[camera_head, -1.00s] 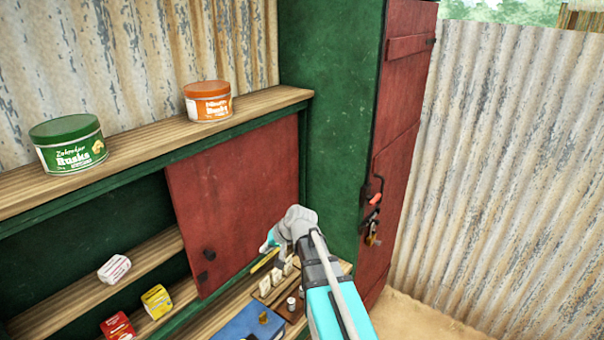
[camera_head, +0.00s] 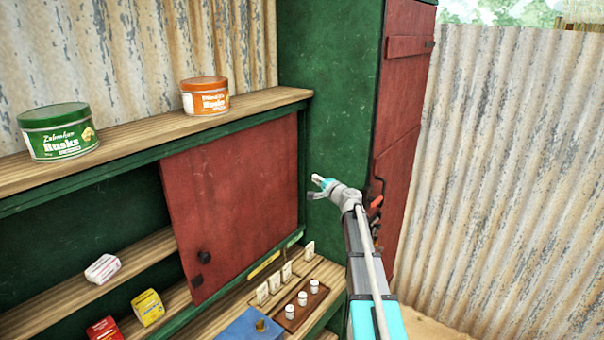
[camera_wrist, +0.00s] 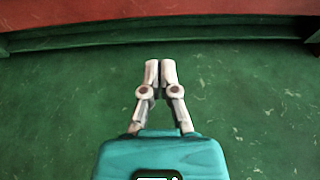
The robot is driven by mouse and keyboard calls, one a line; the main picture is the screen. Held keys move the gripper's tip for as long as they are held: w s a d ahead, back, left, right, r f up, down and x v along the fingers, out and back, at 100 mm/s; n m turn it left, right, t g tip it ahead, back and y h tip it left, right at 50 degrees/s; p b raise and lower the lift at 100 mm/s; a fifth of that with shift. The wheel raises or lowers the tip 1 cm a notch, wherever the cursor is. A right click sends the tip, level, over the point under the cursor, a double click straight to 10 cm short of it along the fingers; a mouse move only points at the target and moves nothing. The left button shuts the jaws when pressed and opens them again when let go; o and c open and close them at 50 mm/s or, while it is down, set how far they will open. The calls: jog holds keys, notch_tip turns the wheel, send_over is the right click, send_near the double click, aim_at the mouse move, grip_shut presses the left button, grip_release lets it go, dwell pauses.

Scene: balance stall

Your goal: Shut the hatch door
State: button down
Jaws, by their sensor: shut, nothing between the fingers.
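A tall red door (camera_head: 402,130) stands at the right side of the green cabinet, with a bolt and orange handle (camera_head: 376,202). My gripper (camera_head: 318,182) is in front of the green side wall, to the right of the panel and apart from the knob. In the wrist view my gripper (camera_wrist: 160,68) is shut and empty, facing a green surface with a red strip above it.
A green tin (camera_head: 58,135) and an orange tin (camera_head: 205,97) stand on the upper ledge (camera_head: 150,132). Small boxes sit on the inner shelves. A blue box (camera_head: 248,325) and a brown tray with white pegs (camera_head: 295,312) are on the counter below the panel. Corrugated metal (camera_head: 510,160) closes the right side.

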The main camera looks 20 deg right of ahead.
aim_at(302, 169)
dwell(0.4)
jog(key=x, duration=0.9)
jog(key=shift+w, duration=0.5)
jog(key=shift+s+a, duration=0.1)
jog(key=shift+a, duration=0.05)
